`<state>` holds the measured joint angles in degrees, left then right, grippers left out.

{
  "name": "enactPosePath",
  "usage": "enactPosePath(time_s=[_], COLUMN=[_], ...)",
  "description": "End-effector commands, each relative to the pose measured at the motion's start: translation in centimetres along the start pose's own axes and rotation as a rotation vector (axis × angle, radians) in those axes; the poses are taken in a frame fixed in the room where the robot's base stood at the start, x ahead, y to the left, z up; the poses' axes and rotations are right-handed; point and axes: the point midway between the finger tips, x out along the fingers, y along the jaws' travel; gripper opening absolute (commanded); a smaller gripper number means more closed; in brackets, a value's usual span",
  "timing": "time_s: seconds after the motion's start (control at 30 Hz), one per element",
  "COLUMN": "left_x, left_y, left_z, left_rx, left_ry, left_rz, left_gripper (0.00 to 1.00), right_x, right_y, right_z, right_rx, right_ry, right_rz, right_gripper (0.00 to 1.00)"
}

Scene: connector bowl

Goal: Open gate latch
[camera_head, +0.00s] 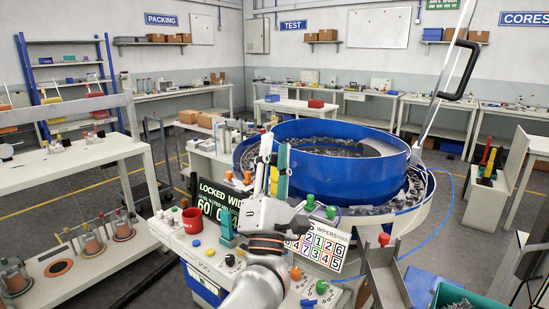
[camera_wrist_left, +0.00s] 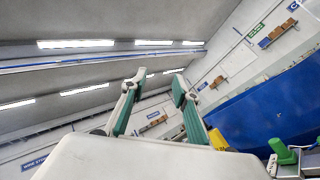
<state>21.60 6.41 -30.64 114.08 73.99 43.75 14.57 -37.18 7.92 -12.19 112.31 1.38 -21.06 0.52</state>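My left gripper (camera_head: 274,150) points upward in front of the large blue bowl (camera_head: 325,178). In the left wrist view its two green-padded fingers (camera_wrist_left: 160,84) stand apart with nothing between them. The blue bowl wall (camera_wrist_left: 265,108) is to their right in that view. A clear panel with a black handle (camera_head: 460,72) rises at the bowl's right side, apart from my left gripper. I cannot tell which part is the gate latch. My right gripper is not in view.
Green knobs (camera_wrist_left: 281,151) sit low right in the wrist view.

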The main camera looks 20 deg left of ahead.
Motion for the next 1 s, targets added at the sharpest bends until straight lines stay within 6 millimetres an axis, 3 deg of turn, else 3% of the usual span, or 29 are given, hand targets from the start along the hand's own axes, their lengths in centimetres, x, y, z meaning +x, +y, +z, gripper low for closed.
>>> enactPosePath(time_s=[0.1,0.2,0.4,0.53,0.7,1.0], left_x=[2.4,3.5,3.5,2.8,2.7,5.7], left_y=[-1.2,-3.2,-8.1,-10.1,-11.2,-12.7], left_z=[-2.6,-4.7,-7.3,-7.9,-8.3,-10.9], left_rx=[-0.242,-0.428,-0.695,-0.780,-0.812,-0.808], left_ry=[0.176,0.336,0.631,0.753,0.809,0.809], left_rz=[-0.004,-0.026,-0.089,-0.116,-0.130,-0.126], left_gripper=[0.30,0.30,0.30,0.30,0.30,0.30], right_x=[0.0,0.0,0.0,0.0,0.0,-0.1], right_y=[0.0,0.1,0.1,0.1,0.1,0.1], right_z=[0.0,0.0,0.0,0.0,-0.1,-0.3], right_rx=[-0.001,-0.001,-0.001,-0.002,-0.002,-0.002], right_ry=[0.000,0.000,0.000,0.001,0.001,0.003], right_rz=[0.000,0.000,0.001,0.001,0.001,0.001], right_gripper=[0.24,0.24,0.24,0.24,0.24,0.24])
